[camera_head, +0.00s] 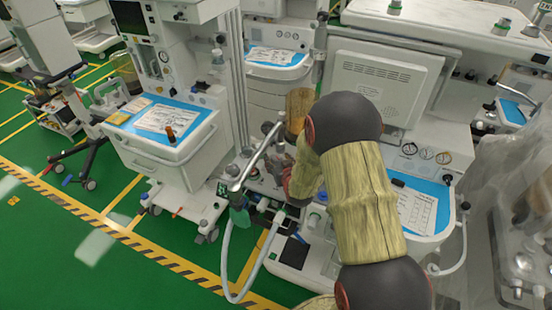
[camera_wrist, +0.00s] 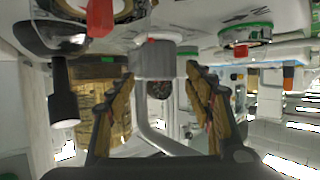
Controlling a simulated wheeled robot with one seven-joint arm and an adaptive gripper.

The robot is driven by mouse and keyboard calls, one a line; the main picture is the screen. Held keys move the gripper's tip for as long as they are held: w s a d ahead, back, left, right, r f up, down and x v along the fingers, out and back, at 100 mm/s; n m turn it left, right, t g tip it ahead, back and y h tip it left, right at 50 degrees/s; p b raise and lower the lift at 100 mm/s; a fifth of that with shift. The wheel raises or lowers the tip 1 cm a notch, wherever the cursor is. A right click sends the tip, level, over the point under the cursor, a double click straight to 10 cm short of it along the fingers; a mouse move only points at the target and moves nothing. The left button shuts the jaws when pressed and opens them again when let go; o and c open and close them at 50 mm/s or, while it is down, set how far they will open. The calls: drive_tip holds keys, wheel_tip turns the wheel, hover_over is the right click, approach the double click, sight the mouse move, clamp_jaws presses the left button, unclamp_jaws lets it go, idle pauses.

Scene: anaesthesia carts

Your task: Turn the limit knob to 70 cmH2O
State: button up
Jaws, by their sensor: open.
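In the wrist view, my gripper (camera_wrist: 160,75) is open, with one finger on each side of a grey-white cylindrical part (camera_wrist: 155,58). This part has a small red mark near its top edge and may be the limit knob, but no scale or number can be read. Gaps seem to show on both sides, and I cannot tell whether a finger touches it. A pale bent tube (camera_wrist: 160,140) runs below it between the fingers. In the head view, my arm covers most of the gripper area, and I cannot make out the knob there.
A metal pipe (camera_head: 254,152) with a hanging pale hose (camera_head: 226,255) stands left of my arm. A blue-topped cart (camera_head: 190,157) is at left. A white-backed monitor (camera_head: 373,88) stands behind my arm. In the wrist view, a green-ringed round part (camera_wrist: 245,37) is right of the fingers.

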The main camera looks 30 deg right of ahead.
drive_tip(key=shift+x, duration=1.25)
drive_tip(key=shift+c, duration=1)
drive_tip(key=c, duration=1)
drive_tip(key=shift+o, duration=0.2)
drive_tip(key=shift+r+h+b, duration=0.1)
drive_tip(key=shift+h+b, duration=0.2)
drive_tip(key=shift+b, duration=0.15)
drive_tip(key=shift+w+m+h, duration=0.1)
drive_tip(key=shift+m+h, duration=0.2)
drive_tip(key=shift+m, duration=0.2)
drive_tip(key=shift+m+g+h+b, duration=0.3)
drive_tip(key=shift+m+g+h, duration=0.3)
drive_tip(key=shift+m+h, duration=0.45)
